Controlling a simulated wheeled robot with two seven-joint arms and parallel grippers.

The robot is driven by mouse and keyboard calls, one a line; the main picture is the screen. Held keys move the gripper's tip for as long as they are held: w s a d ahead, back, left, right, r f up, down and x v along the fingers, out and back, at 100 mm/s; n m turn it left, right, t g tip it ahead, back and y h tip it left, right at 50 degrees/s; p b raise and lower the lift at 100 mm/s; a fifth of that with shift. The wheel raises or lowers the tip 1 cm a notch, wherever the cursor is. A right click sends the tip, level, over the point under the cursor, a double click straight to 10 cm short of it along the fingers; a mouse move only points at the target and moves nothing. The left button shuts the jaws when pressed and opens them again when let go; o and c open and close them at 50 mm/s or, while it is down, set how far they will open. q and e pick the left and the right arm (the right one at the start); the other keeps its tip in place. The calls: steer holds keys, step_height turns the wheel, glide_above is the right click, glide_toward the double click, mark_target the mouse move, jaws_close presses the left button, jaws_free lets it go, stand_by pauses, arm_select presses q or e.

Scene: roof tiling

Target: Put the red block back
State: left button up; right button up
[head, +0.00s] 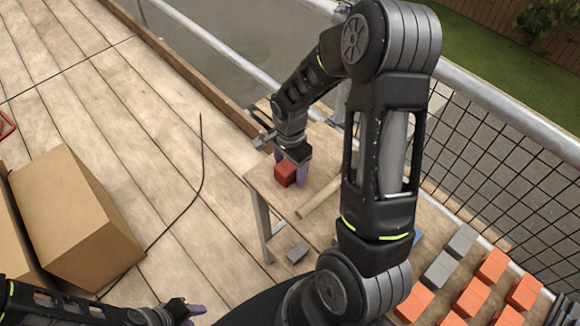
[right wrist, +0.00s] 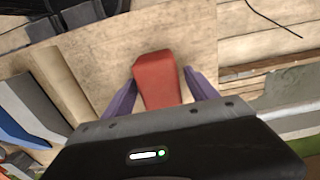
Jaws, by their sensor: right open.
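The red block (head: 285,174) stands on a wooden table (head: 262,182) near its far left corner in the head view. My right gripper (head: 291,172) is at the block, with its purple fingers on either side of it. In the right wrist view the red block (right wrist: 157,80) lies between the two open fingers (right wrist: 160,92). I cannot tell whether either finger touches it. My left gripper (head: 186,312) is low at the bottom left of the head view, away from the table; its jaw opening is unclear.
A beige tube (head: 318,199) lies on the table beside the block. Orange and grey tiles (head: 470,295) lie at the lower right. A cardboard box (head: 75,215) stands on the deck at left, near a black cable (head: 201,160). A mesh railing (head: 500,160) runs along the right.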

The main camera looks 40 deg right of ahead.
mark_target(290, 164)
step_height(290, 164, up, 12)
stand_by(0.5)
stand_by(0.5)
